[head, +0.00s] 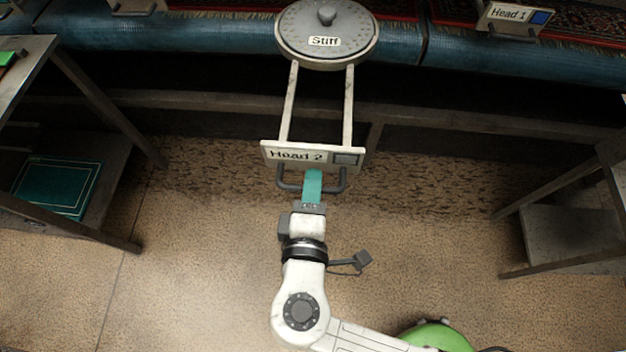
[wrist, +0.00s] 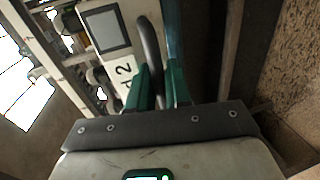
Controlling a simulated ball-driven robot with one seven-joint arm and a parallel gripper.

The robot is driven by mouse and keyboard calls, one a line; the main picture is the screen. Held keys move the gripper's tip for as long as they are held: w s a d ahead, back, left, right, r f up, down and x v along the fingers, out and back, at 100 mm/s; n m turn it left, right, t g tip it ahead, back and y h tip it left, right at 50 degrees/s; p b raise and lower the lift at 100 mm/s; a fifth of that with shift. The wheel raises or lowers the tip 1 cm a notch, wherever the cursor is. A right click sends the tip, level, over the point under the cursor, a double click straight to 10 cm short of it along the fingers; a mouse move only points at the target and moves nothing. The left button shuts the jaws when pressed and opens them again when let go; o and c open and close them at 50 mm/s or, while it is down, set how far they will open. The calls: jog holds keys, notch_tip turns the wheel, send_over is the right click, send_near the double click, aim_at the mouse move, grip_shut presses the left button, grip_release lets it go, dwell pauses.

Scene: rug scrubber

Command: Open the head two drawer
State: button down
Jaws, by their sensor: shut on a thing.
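The Head 2 drawer shows in the head view as a pale front plate (head: 297,155) lettered "Head 2", with a grey square at its right end. Two pale rails (head: 348,105) run back from it to a round grey disc (head: 300,40) labelled "Stiff". The plate stands well out from the blue rolls behind. My gripper (head: 313,180), with green fingers, is shut on the dark bar handle (head: 342,184) below the plate. In the wrist view the handle (wrist: 151,50) passes between the fingers (wrist: 163,85); the exact contact is partly hidden.
The Head 1 plate (head: 515,18) is at the upper right, near the blue roll (head: 520,60). A metal table (head: 95,95) with a green item on its lower shelf stands left; another stand (head: 570,235) is at right. The floor (head: 190,250) between them is clear.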

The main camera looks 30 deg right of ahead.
jog(key=c, duration=1.3)
grip_release()
jog(key=b+v, duration=0.1)
jog(key=v, duration=0.9)
jog(key=shift+s+a, duration=0.2)
jog(key=shift+s, duration=0.1)
jog(key=w+d+f+m+g+y, duration=0.15)
jog(key=d+f+m+g, duration=0.25)
jog(key=d+f+g, duration=0.6)
jog(key=s+d+f+m+y, duration=0.2)
jog(key=d, duration=0.1)
jog(key=s+d+f+m+g+y, duration=0.1)
jog(key=d+f+m+y, duration=0.1)
jog(key=d+y, duration=0.1)
jog(key=s+d+f+m+y, duration=0.2)
jog(key=d+f+m, duration=0.1)
jog(key=d, duration=0.2)
jog(key=shift+s+g+y, duration=0.25)
jog(key=shift+s+g, duration=0.05)
